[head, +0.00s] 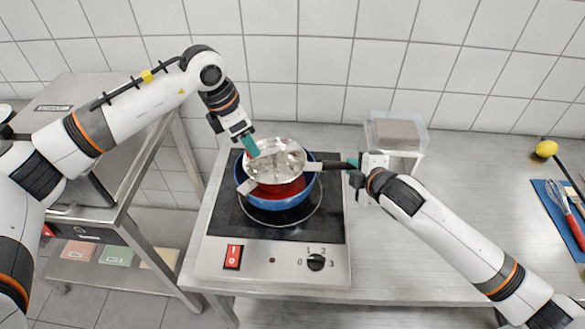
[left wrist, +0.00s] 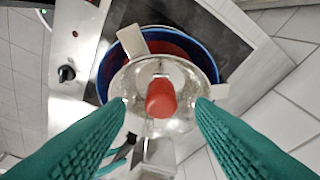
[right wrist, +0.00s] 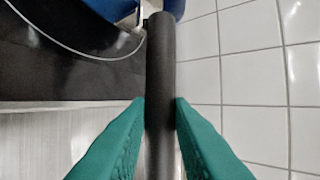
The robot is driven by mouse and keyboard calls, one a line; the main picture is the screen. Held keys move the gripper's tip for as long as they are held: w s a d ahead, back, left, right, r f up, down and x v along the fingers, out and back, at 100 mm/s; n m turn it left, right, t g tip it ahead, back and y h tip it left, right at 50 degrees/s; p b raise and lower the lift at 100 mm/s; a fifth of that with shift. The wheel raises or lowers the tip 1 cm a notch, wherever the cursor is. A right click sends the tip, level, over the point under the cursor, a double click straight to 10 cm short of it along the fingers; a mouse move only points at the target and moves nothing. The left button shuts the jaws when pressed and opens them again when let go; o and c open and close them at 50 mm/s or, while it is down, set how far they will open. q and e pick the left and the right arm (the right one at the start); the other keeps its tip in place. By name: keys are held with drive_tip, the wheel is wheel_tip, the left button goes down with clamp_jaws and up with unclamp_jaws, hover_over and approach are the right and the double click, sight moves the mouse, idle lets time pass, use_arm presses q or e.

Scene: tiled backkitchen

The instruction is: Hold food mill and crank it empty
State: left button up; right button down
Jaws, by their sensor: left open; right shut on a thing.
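The metal food mill (head: 285,150) rests over a blue pot (head: 290,204) on the hot plate, and red content shows in the pot below it. The mill's black handle (head: 330,166) points right. My right gripper (head: 352,168) is shut on this handle (right wrist: 161,60), and the grip also shows in the right wrist view. My left gripper (head: 250,150) is above the mill's left side. In the left wrist view, its green fingers (left wrist: 162,108) are open, one on each side of the red crank knob (left wrist: 162,98), with gaps visible. The inside of the mill is partly hidden.
The hot plate (head: 215,258) stands on a steel table with a red switch and a dial in front. A clear container (head: 396,132) stands behind my right gripper. A blue mat (head: 553,205) with utensils and a lemon (head: 546,148) are at the far right.

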use_arm(q)
drive_tip(key=shift+r, duration=3.4)
use_arm(e)
drive_tip(key=shift+f, duration=0.1)
drive_tip(key=c, duration=1.2)
unclamp_jaws()
